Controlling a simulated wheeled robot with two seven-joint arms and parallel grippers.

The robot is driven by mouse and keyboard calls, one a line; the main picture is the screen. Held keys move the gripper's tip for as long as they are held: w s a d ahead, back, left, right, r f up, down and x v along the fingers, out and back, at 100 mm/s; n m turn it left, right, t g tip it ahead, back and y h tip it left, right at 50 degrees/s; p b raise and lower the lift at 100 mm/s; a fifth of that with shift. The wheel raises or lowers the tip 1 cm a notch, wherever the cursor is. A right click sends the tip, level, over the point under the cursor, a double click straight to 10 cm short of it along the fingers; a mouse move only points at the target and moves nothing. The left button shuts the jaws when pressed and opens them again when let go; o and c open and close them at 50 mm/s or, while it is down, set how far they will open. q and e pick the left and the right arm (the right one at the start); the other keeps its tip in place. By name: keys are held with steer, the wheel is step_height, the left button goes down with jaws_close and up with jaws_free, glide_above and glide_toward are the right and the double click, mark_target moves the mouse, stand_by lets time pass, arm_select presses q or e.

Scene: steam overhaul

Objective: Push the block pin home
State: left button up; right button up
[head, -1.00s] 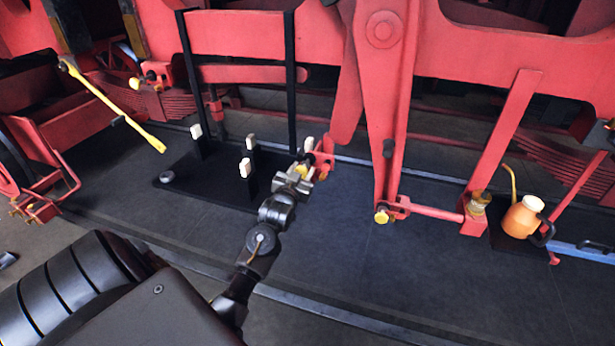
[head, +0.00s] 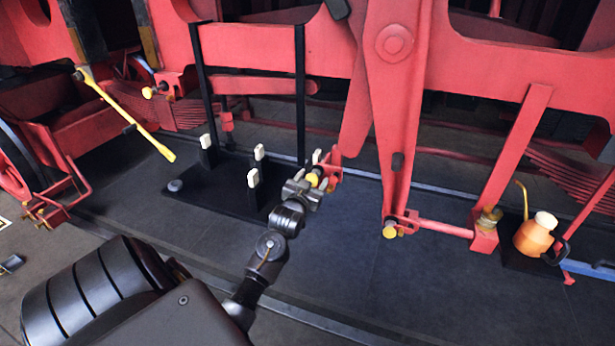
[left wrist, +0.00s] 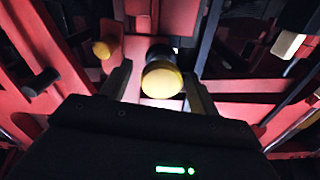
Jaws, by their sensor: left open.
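A pin with a round yellow head (head: 312,179) sits at a red bracket (head: 333,170) near the middle of the head view. In the left wrist view the yellow head (left wrist: 162,80) faces me, with a dark collar behind it. My left gripper (head: 306,185) is at this pin and open. In the left wrist view its two fingers stand on either side of the head, with gaps visible. The pin's shank is hidden, so I cannot tell how deep it sits. My right gripper is not in view.
Another yellow-headed pin (head: 390,230) sits low on the red lever (head: 385,130). White-topped posts (head: 253,178) stand on a black plate left of my gripper. A yellow bar (head: 125,115) slants at the left. An orange oil can (head: 533,235) stands at the right. Dark floor in front is clear.

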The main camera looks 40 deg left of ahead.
arm_select(q)
steer(key=b+v, duration=0.2)
steer(key=v, duration=0.8)
